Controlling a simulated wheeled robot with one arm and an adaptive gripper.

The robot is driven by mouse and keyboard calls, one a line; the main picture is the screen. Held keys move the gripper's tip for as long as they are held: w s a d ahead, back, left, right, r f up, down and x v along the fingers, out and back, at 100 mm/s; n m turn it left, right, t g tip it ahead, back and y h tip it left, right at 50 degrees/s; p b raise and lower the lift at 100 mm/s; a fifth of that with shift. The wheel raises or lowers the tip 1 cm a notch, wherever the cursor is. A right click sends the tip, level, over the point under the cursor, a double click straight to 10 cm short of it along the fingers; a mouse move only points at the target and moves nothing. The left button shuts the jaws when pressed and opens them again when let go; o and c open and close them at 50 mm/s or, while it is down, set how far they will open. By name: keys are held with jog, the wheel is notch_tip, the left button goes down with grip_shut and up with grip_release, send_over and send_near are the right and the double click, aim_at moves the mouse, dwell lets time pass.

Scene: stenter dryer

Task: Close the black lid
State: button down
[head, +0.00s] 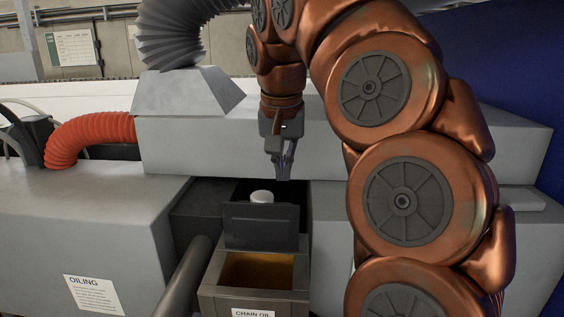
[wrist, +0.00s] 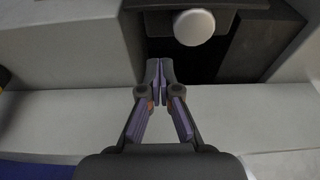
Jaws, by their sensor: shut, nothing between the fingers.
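The black lid (head: 261,226) stands raised at the back edge of the chain oil box (head: 254,302), whose opening shows brown-gold oil inside. My gripper (head: 282,176) points down, shut and empty, above and behind the lid, a little to its right. In the wrist view my gripper (wrist: 160,66) shows its fingertips together over the dark recess. A white round cap (head: 262,196) stands just behind the lid; it also shows in the wrist view (wrist: 194,27), ahead and to the right of the fingertips. The gripper does not touch the lid.
Grey machine housings (head: 75,220) flank the recess on both sides. A dark pipe (head: 186,280) runs along the left of the box. An orange hose (head: 88,137) and a grey duct (head: 168,32) are at the left and upper left. Space above the oil opening is free.

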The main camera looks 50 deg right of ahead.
aim_at(282, 215)
jog(key=shift+p+x, duration=0.65)
jog(key=shift+x, duration=1.3)
jog(key=shift+s+a+r+p, duration=0.2)
jog(key=shift+s+a+p, duration=0.5)
jog(key=shift+a, duration=0.25)
jog(key=shift+s+a+p, duration=0.3)
jog(key=shift+s+a, duration=0.1)
jog(key=shift+a, duration=0.25)
jog(key=shift+a+f+b, duration=0.1)
jog(key=shift+f+b, duration=0.1)
jog(key=shift+b, duration=0.25)
jog(key=shift+s+h+b, duration=0.15)
jog(key=shift+h+b, duration=0.15)
jog(key=shift+h, duration=0.1)
jog(key=shift+a+r+t, duration=0.1)
jog(key=shift+a+t, duration=0.05)
jog(key=shift+t, duration=0.15)
jog(key=shift+s+h+b, duration=0.1)
jog(key=shift+h+b, duration=0.2)
jog(key=shift+b, duration=0.2)
